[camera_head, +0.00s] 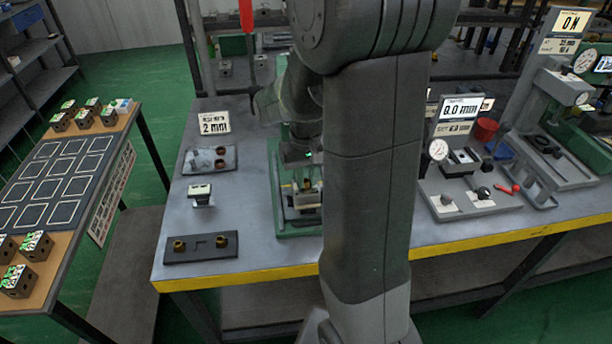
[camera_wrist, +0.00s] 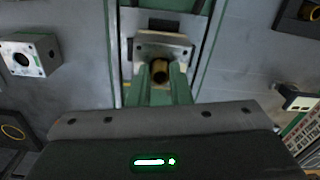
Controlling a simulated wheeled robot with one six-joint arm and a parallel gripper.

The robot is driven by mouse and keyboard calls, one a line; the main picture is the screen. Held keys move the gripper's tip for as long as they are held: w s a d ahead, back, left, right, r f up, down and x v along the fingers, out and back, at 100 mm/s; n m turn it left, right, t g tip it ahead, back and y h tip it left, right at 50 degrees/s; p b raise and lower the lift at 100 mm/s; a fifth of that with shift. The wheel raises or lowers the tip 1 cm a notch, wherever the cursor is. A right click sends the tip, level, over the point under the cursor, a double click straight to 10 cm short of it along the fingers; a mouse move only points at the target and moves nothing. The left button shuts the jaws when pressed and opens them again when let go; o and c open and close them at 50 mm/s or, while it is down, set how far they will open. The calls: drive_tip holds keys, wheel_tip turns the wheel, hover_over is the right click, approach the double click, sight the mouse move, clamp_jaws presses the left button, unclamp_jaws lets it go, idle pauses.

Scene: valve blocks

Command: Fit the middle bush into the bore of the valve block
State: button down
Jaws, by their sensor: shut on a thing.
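My gripper (camera_wrist: 165,88) is shut on a brass bush (camera_wrist: 160,71), which shows as an open ring between the fingertips. The valve block (camera_wrist: 177,41), a pale metal block, lies right behind the bush in the wrist view, in a green fixture. The bush covers part of the block, so I cannot tell whether it is above the bore or in it. In the head view the brass bush (camera_head: 308,184) shows small at the gripper, over the green fixture (camera_head: 284,215). My arm hides much of that spot.
A dark rack (camera_head: 200,255) with two brass bushes, one at each end, lies near the yellow table edge. A small block (camera_head: 200,193) and a grey plate (camera_head: 211,168) stand left of the fixture. A gauge stand (camera_head: 455,190) is to the right.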

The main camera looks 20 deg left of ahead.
drive_tip(key=c, duration=1.3)
unclamp_jaws()
drive_tip(key=shift+o, duration=0.2)
wheel_tip(320, 180, up, 14)
drive_tip(key=shift+p, duration=0.4)
drive_tip(key=shift+f, duration=0.25)
wheel_tip(320, 180, down, 14)
drive_tip(key=shift+r+b, duration=0.15)
drive_tip(key=shift+b, duration=0.3)
drive_tip(key=shift+r, duration=0.3)
